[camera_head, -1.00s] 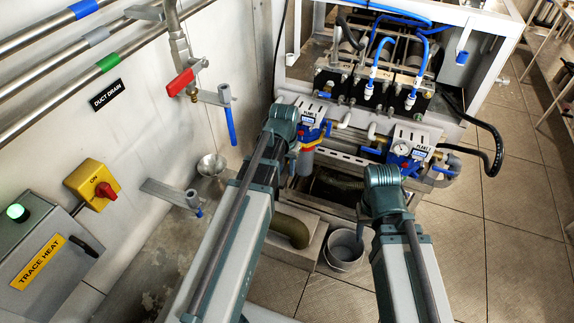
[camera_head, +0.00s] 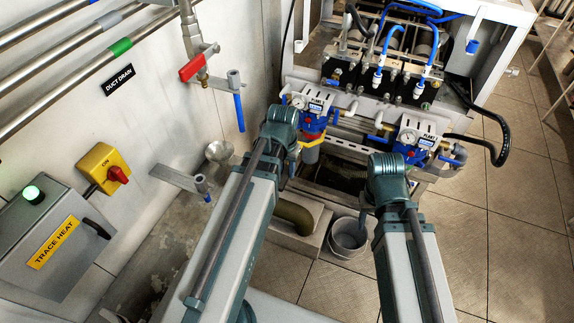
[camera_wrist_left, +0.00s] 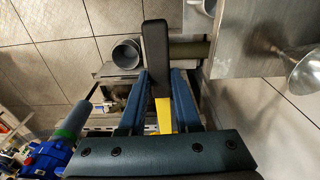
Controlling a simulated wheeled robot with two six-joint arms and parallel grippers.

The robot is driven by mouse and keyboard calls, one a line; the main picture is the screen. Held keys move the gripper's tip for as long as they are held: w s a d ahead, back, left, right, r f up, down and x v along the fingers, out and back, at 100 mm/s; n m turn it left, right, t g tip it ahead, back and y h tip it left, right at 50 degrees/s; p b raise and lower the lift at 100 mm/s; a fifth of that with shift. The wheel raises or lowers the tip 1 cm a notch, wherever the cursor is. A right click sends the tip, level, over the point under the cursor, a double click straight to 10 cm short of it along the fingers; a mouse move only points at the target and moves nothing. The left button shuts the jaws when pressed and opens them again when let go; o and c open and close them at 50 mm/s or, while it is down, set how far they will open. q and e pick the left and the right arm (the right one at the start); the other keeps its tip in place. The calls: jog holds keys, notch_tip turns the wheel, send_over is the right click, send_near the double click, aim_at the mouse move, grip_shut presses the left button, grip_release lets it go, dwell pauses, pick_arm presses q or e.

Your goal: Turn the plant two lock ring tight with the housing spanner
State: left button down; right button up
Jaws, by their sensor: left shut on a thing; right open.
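My left gripper (camera_wrist_left: 162,88) is shut on the housing spanner, seen from close up in the left wrist view. The spanner's black handle (camera_wrist_left: 155,48) stands beyond the fingers, and a yellow part (camera_wrist_left: 163,117) shows between them. The right plant (camera_head: 413,150) has a similar gauge panel; the plant numbers are not clearly readable. My right gripper (camera_head: 364,215) is open, mostly hidden behind its wrist.
A grey bucket (camera_head: 348,238) stands on the floor between my arms. A black hose (camera_head: 497,135) loops at the right. Open tiled floor (camera_head: 490,240) lies at the right.

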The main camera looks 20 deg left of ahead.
aim_at(280, 184)
pick_arm(q)
jog(key=shift+s+r, duration=0.15)
jog(key=shift+s, duration=2.25)
